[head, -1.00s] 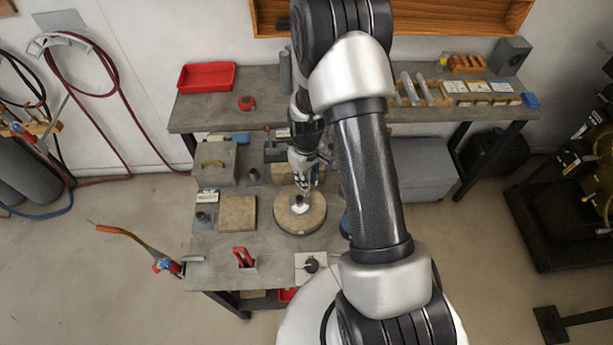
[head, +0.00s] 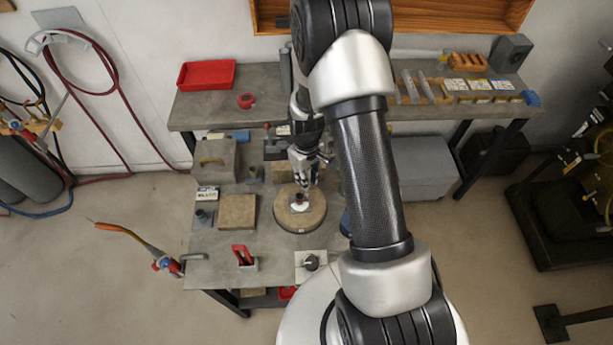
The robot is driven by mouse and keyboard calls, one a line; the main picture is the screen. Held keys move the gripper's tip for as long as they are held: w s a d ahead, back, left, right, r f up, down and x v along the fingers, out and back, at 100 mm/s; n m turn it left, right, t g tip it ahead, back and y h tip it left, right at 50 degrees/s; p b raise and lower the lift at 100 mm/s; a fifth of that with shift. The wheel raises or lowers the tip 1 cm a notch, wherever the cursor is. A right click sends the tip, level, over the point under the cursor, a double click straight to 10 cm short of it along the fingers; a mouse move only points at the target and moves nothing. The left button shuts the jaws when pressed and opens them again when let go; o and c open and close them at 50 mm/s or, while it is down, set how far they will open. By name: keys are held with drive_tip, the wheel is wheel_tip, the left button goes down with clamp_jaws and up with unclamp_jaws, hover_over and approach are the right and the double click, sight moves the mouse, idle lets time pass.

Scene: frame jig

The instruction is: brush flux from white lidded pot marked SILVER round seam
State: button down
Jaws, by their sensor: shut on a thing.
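My gripper (head: 303,182) points down over a round tan board (head: 286,222) on the near bench. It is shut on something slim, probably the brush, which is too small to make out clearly. A small whitish piece with a dark reddish top (head: 299,204) sits near the middle of the board, just below my fingers. I cannot tell whether the held thing touches it, and its seam cannot be made out. A white item with dark lettering (head: 207,193) stands at the bench's left; I cannot read SILVER on it or tell whether it is the pot.
A square tan block (head: 237,211) lies left of the board. A red-handled tool (head: 243,255) stands near the front edge. A torch (head: 140,245) hangs off the left edge. A grey box (head: 214,162) stands at back left. My arm covers the right side.

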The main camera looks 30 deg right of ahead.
drive_tip(key=shift+f, duration=0.2)
drive_tip(key=shift+a, duration=0.1)
drive_tip(key=shift+w+a, duration=0.85)
drive_tip(key=shift+a, duration=1.45)
drive_tip(key=shift+s+d+b, duration=0.2)
drive_tip(key=shift+s+d, duration=0.1)
drive_tip(key=shift+d, duration=0.55)
drive_tip(key=shift+s+d+b, duration=0.15)
drive_tip(key=shift+s+d, duration=0.2)
drive_tip(key=shift+d, duration=0.5)
drive_tip(key=shift+s+d+b, duration=0.2)
drive_tip(key=shift+s+d, duration=0.1)
drive_tip(key=shift+d, duration=0.55)
drive_tip(key=a, duration=0.1)
drive_tip(key=w+a, duration=0.1)
drive_tip(key=a, duration=0.3)
drive_tip(key=shift+w+r+b, duration=0.1)
drive_tip(key=shift+w+b, duration=0.2)
drive_tip(key=shift+w, duration=0.1)
drive_tip(key=shift+s+d, duration=0.3)
drive_tip(key=shift+d, duration=0.55)
drive_tip(key=shift+s+d, duration=0.3)
drive_tip(key=shift+d, duration=0.5)
drive_tip(key=shift+s+d, duration=0.3)
drive_tip(key=shift+d, duration=0.55)
